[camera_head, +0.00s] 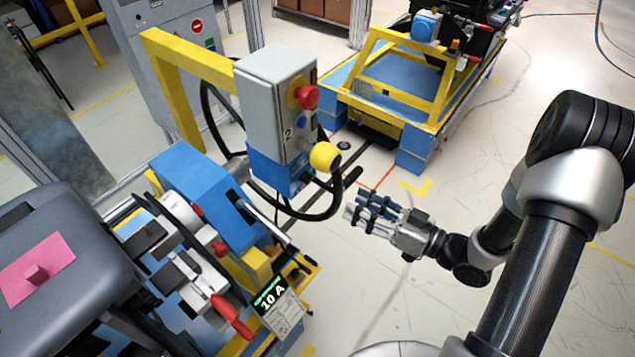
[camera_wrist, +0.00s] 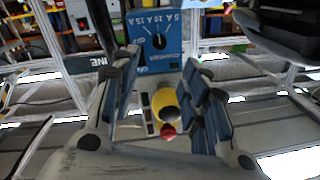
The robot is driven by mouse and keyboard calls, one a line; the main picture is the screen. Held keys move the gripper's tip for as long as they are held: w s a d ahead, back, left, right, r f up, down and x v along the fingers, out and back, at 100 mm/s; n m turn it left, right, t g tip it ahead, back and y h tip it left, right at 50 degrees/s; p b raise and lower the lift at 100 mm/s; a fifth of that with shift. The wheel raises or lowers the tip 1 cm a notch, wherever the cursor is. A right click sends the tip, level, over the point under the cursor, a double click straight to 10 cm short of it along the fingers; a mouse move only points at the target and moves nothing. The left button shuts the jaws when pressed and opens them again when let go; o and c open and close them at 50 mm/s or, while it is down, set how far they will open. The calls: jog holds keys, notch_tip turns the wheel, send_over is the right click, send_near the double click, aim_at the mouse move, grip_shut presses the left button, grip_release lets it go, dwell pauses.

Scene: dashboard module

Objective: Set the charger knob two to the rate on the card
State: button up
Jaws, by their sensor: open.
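The card (camera_head: 277,303) shows "10 A" in bright digits at the lower middle of the head view. A grey box with a "2" (camera_head: 272,85) has a blue lower part (camera_head: 264,172). In the wrist view a blue panel (camera_wrist: 168,66) carries a dark round knob (camera_wrist: 158,42) with white marks and figures including 10 A and 15 A. Its pointer direction is too small to tell. My gripper (camera_head: 356,208) is open and empty, to the right of the box and apart from it. In the wrist view its fingers (camera_wrist: 160,72) spread below the knob.
A yellow round part (camera_head: 325,156) and a red button (camera_head: 306,96) stick out of the box. A black cable (camera_head: 290,212) loops below it. Red-handled clamps (camera_head: 230,316) stand at lower left. A blue and yellow cart (camera_head: 405,85) is behind.

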aim_at(310, 180)
jog(key=x, duration=1.2)
jog(key=shift+b, duration=0.4)
grip_shut()
